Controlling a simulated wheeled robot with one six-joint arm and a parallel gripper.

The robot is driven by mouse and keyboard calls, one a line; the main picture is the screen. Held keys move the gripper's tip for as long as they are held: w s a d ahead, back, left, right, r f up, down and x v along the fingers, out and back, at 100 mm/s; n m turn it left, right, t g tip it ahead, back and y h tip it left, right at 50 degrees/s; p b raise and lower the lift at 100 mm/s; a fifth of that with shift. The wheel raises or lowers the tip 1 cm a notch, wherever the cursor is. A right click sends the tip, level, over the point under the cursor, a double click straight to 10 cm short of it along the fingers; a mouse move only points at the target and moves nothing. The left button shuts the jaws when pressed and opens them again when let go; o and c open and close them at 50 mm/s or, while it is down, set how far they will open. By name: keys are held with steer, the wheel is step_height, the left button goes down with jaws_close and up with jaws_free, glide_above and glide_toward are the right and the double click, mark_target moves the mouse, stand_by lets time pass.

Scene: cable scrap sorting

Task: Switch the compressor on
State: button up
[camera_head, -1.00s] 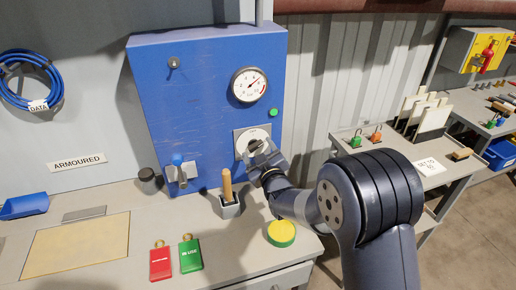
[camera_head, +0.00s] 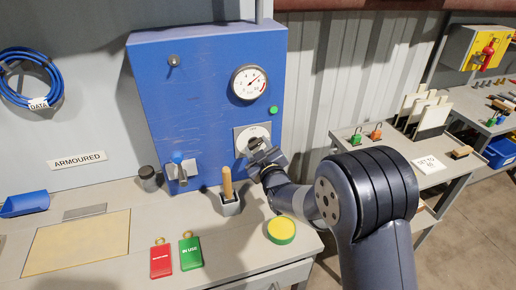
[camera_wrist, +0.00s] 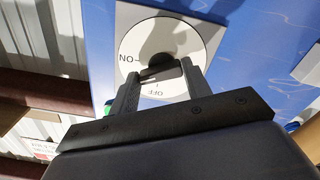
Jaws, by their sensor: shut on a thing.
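The compressor panel is a blue box (camera_head: 200,110) standing at the back of the bench. A white round dial plate (camera_head: 243,131) with a dark rotary knob sits at its lower right. In the wrist view the dial (camera_wrist: 190,45) carries the words ON and OFF, and the dark knob (camera_wrist: 158,66) lies between my fingers. My gripper (camera_head: 256,150) is shut on the knob; it also shows in the wrist view (camera_wrist: 160,78). The knob's exact pointing is partly hidden by the fingers and shadow. A green lamp (camera_head: 273,110) and a gauge (camera_head: 249,82) are above the dial.
A wooden-handled tool in a holder (camera_head: 229,198), a yellow-green round tin (camera_head: 281,231), a red tag (camera_head: 161,260) and a green tag (camera_head: 190,252) are on the bench below. A side table (camera_head: 400,160) stands right.

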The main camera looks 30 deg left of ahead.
steer(key=shift+f+b, duration=0.15)
steer(key=shift+b, duration=0.45)
steer(key=m+b, duration=0.5)
steer(key=b, duration=0.2)
steer(key=shift+m+b, duration=0.3)
steer(key=o, duration=1)
steer(key=b+v, duration=0.1)
steer(key=v, duration=0.9)
steer(key=shift+s+d, duration=0.25)
